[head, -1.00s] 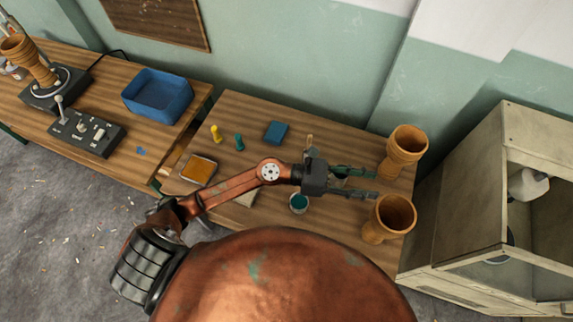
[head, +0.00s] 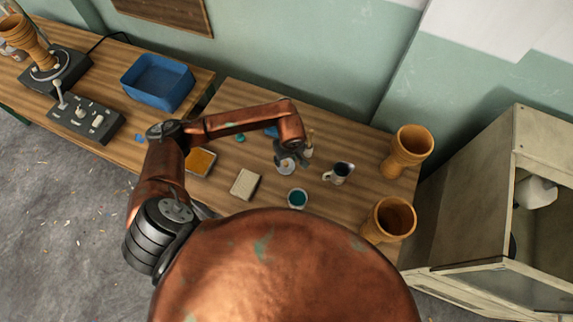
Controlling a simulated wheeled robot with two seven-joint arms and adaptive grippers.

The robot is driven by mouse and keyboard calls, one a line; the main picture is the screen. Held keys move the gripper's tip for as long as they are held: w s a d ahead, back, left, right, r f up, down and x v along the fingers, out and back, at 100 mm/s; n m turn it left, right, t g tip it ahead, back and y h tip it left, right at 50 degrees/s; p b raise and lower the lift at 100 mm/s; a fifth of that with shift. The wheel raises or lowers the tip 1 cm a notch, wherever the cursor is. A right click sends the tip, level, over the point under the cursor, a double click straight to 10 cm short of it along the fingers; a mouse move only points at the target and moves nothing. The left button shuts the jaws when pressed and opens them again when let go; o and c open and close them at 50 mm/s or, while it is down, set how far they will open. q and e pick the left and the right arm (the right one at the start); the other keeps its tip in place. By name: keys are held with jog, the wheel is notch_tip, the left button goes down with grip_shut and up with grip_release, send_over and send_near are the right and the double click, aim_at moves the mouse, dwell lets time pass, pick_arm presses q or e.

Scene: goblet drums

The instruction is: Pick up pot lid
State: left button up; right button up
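A pale, small round thing (head: 287,167), which may be the pot lid, lies on the table right under my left gripper (head: 288,161). The gripper points down at it and partly covers it. I cannot tell whether the fingers touch it or how far apart they are. A small pot with a white rim and teal contents (head: 297,199) stands open just in front of it. My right gripper is not in view.
On the wooden table (head: 250,212), a metal jug (head: 340,172) stands right of the gripper. Two goblet drums (head: 408,152) (head: 389,219) stand at the right end. A beige block (head: 245,184) and an orange-filled tray (head: 201,161) lie left. A blue bin (head: 158,82) is on the other table.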

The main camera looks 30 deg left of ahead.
aim_at(286, 163)
pick_arm(q)
jog(key=f, duration=0.4)
jog(key=shift+w+a, duration=0.3)
jog(key=shift+w, duration=0.05)
jog(key=shift+c, duration=0.3)
grip_shut()
